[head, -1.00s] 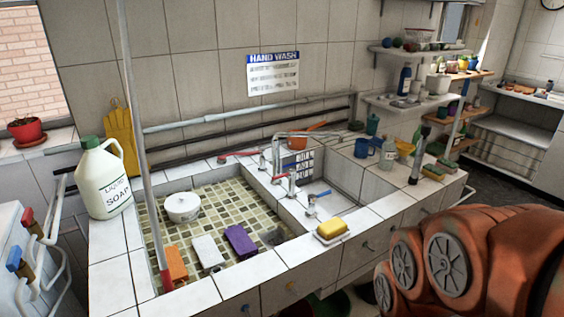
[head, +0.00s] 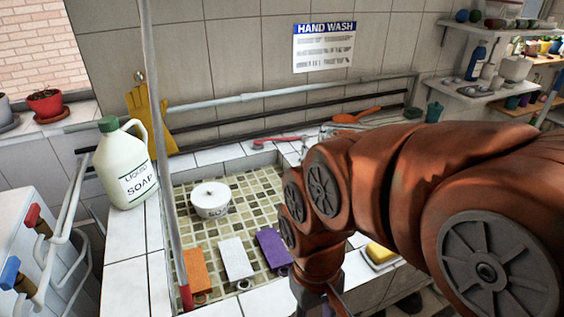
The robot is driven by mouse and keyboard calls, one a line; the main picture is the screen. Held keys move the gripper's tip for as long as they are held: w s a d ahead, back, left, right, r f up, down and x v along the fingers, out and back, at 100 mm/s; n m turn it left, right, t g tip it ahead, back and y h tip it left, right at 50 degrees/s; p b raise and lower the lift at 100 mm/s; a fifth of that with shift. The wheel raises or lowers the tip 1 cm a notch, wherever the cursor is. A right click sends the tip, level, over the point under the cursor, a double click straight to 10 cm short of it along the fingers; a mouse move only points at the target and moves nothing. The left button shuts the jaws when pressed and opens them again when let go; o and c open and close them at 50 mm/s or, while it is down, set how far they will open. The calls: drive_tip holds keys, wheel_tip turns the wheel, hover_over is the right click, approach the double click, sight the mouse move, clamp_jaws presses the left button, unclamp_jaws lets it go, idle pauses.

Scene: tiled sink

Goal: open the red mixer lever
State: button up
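My orange arm covers the taps in the middle of the sink, so a second red lever seen there earlier is hidden. My gripper (head: 325,303) points down at the bottom edge of the head view, in front of the sink and well apart from the visible red lever. It is mostly cut off and dark, so its opening does not show.
The mosaic basin holds a white lidded pot (head: 210,204) and orange (head: 196,270), white (head: 236,260) and purple (head: 272,248) blocks. A soap jug (head: 127,170) and upright pole (head: 158,120) stand left. A yellow sponge (head: 380,252) lies right of my arm.

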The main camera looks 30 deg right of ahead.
drive_tip(key=w+d+r+m+t+p, duration=0.15)
drive_tip(key=w+d+m, duration=0.3)
drive_tip(key=w, duration=0.45)
drive_tip(key=w+d+r+m+p, duration=0.15)
drive_tip(key=w+d+m, duration=0.3)
drive_tip(key=w, duration=0.45)
drive_tip(key=w+d+r+m+t+p, duration=0.15)
drive_tip(key=w+d+m, duration=0.3)
drive_tip(key=w, duration=0.45)
drive_tip(key=w+d+f+m+t+p, duration=0.1)
drive_tip(key=w+d+m, duration=0.4)
drive_tip(key=w+d, duration=0.6)
drive_tip(key=shift+s+d+f+p, duration=0.1)
drive_tip(key=shift+d+f+p, duration=0.3)
drive_tip(key=shift+f, duration=0.85)
drive_tip(key=shift+d+f+p, duration=0.2)
drive_tip(key=shift+f+p, duration=0.35)
drive_tip(key=shift+f, duration=0.7)
drive_tip(key=shift+s+d+f+p, duration=0.1)
drive_tip(key=shift+d+f+p, duration=0.3)
drive_tip(key=shift+f, duration=0.85)
drive_tip(key=shift+a, duration=0.1)
clamp_jaws()
